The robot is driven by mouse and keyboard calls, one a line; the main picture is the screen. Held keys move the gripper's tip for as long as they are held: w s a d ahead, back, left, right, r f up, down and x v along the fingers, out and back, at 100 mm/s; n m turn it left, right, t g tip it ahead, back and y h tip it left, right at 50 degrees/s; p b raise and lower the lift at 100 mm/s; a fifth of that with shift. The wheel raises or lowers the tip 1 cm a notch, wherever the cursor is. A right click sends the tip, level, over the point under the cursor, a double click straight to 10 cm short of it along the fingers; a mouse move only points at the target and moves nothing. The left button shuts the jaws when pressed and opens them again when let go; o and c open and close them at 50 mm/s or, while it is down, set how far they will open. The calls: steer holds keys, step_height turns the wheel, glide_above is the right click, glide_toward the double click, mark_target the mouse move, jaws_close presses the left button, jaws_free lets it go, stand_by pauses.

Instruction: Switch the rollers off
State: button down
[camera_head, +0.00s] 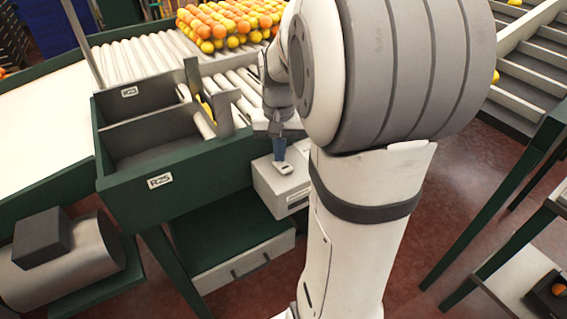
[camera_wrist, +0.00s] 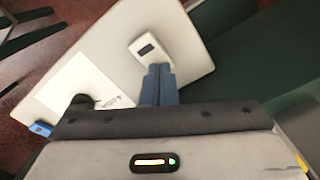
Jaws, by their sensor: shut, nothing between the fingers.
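A pale control box (camera_head: 268,190) is at the side of the green roller stand. On its top is a small white switch (camera_head: 284,168) with a dark window, also seen in the wrist view (camera_wrist: 146,46). My gripper (camera_head: 280,157) points down with its blue fingers shut and empty. In the wrist view the fingertips (camera_wrist: 160,69) are at the near edge of the switch; I cannot tell whether they touch it. The white rollers (camera_head: 150,57) run behind the green stand. Whether they turn cannot be told.
Oranges and yellow fruit (camera_head: 228,22) are heaped on the rollers' far part. A drawer (camera_head: 243,263) is below. A dark round part (camera_wrist: 80,102) shows on the box's face. Stepped racks stand at right.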

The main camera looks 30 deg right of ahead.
step_height(320, 180, up, 7)
steer(key=p, duration=0.4)
steer(key=shift+f+p, duration=0.2)
steer(key=shift+p, duration=0.1)
steer(key=shift+a, duration=0.1)
